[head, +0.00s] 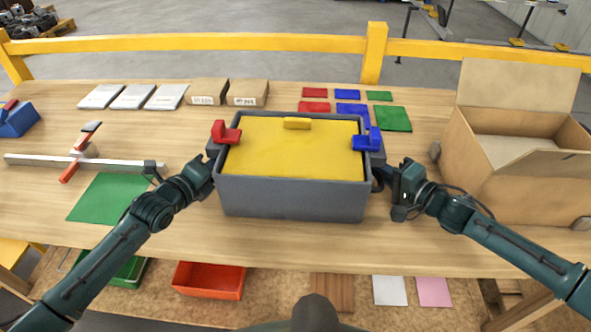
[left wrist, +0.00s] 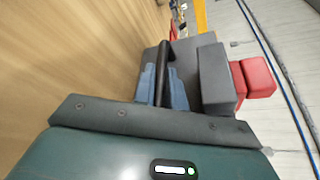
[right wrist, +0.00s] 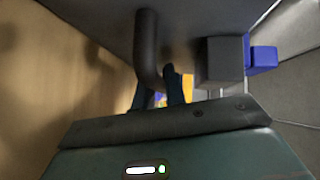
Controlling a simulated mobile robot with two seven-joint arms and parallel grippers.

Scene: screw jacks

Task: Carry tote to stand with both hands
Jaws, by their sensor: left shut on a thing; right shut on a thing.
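The grey tote (head: 292,200) with a yellow inside sits level in the middle of the head view, over the wooden table. A red block (head: 226,134) is at its left rim, a blue block (head: 368,140) at its right rim and a yellow block (head: 298,123) at the far side. My left gripper (head: 208,170) is shut on the tote's left handle, a dark bar (left wrist: 166,70) between its fingers. My right gripper (head: 380,178) is shut on the right handle (right wrist: 147,45). I cannot tell whether the tote touches the table. I cannot pick out a stand.
An open cardboard box (head: 520,165) stands close on the right. Coloured cards (head: 393,118) and small cartons (head: 248,92) lie behind the tote. A green mat (head: 110,197) and a long clamp (head: 60,162) are on the left. A yellow rail (head: 200,43) runs behind the table.

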